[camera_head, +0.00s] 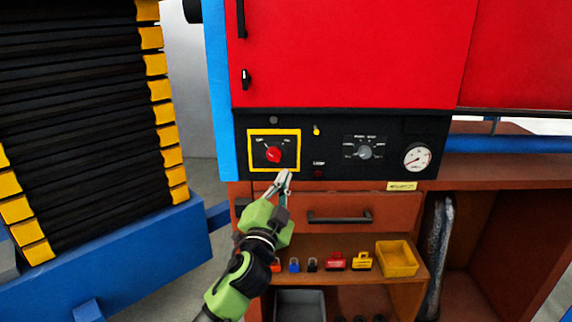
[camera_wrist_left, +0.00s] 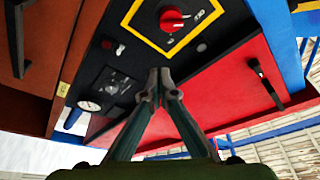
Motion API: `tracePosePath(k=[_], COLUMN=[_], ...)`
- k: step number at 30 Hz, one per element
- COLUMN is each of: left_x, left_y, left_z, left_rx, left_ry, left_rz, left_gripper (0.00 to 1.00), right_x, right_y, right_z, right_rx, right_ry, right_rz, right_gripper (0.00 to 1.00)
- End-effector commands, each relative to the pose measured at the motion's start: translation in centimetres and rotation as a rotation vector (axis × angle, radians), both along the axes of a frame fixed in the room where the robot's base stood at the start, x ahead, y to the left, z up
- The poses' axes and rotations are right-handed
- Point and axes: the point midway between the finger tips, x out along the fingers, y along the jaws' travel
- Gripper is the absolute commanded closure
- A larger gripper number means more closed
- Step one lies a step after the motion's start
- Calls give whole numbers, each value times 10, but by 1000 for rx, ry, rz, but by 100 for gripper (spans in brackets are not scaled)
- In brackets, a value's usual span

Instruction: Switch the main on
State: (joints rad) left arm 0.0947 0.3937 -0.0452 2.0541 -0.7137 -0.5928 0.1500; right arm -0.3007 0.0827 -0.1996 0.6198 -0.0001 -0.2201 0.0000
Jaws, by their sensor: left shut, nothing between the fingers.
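The main switch is a red rotary knob (camera_head: 273,154) inside a yellow square frame (camera_head: 298,150) on the left of the black control panel (camera_head: 335,125). In the left wrist view the red knob (camera_wrist_left: 172,19) shows at the top, beyond the fingertips. My left gripper (camera_head: 284,174) is shut and empty, just below the yellow frame and apart from the knob in the head view. Its fingertips also show in the left wrist view (camera_wrist_left: 160,75). Markings beside the knob are too small to read surely. My right gripper is not in view.
A grey selector knob (camera_head: 365,152) and a round gauge (camera_head: 417,157) sit further right on the panel. A drawer handle (camera_head: 339,217) juts out below. A shelf (camera_head: 340,245) holds padlocks and a yellow bin (camera_head: 397,259). A black-and-yellow stack (camera_head: 90,120) stands at left.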

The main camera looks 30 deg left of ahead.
Motion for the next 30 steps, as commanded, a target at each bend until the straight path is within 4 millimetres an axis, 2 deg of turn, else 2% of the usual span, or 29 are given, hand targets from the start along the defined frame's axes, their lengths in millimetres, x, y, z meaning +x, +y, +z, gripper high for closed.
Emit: tracePosePath(k=[3,11,16,20,30], left_x=[-2,-1,8,28,92], left_y=[0,0,3,10,30], left_z=[7,6,10,18,33], left_rx=[5,3,4,5,2], left_ry=[-13,-12,-11,-11,-10], left_rz=[2,2,0,4,2], left_gripper=[100,100,100,100,100], right_x=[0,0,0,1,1], right_y=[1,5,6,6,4], right_z=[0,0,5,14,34], right_rx=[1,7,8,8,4], right_ry=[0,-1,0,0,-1], right_rz=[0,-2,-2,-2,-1], right_gripper=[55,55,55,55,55])
